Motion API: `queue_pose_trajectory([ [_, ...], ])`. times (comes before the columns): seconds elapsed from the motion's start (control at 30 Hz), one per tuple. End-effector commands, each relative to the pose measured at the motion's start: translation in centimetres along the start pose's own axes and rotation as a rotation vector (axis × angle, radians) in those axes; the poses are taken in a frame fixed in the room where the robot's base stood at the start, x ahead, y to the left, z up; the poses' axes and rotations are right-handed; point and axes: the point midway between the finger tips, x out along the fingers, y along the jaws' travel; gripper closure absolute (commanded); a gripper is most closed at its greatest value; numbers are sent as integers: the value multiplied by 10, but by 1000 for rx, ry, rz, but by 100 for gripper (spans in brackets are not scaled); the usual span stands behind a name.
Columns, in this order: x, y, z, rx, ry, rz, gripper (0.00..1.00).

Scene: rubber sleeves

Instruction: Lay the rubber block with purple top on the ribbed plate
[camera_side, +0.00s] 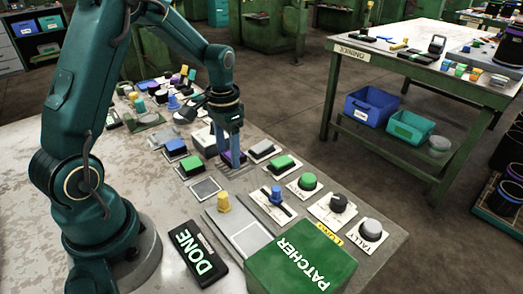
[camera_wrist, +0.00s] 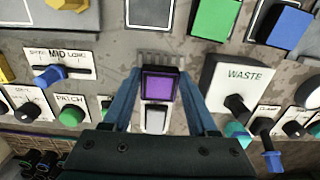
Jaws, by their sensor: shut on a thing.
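The rubber block with the purple top (camera_wrist: 159,83) is between the two blue fingers of my gripper (camera_wrist: 159,80) in the wrist view, and the gripper is shut on it. A bit of purple also shows low between the fingers in the side view. The ribbed plate (camera_wrist: 150,56) shows as a grey slotted strip just beyond the block in the wrist view; the block covers the rest of it. In the side view my gripper (camera_side: 232,152) points straight down, low over the table. I cannot tell whether the block touches the plate.
A grey-white block (camera_wrist: 156,118) is near the purple block in the wrist view. A blue-topped block (camera_side: 175,147) and green-topped blocks (camera_side: 281,163) stand close by. A WASTE panel (camera_wrist: 238,75) with a knob and a MID slider (camera_wrist: 62,73) flank the gripper.

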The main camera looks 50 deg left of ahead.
Motion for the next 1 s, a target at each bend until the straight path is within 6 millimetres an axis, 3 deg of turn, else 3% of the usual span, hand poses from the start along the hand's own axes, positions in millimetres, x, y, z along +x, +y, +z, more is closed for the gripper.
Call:
queue_pose_trajectory([
  [0.1,11,0,0,0,-1,0,100],
  [0.47,14,0,0,1,0,0,100],
  [0.5,14,0,0,1,0,0,37],
  [0.57,14,0,0,1,0,0,14],
  [1.0,6,-1,-1,1,4,-2,11],
])
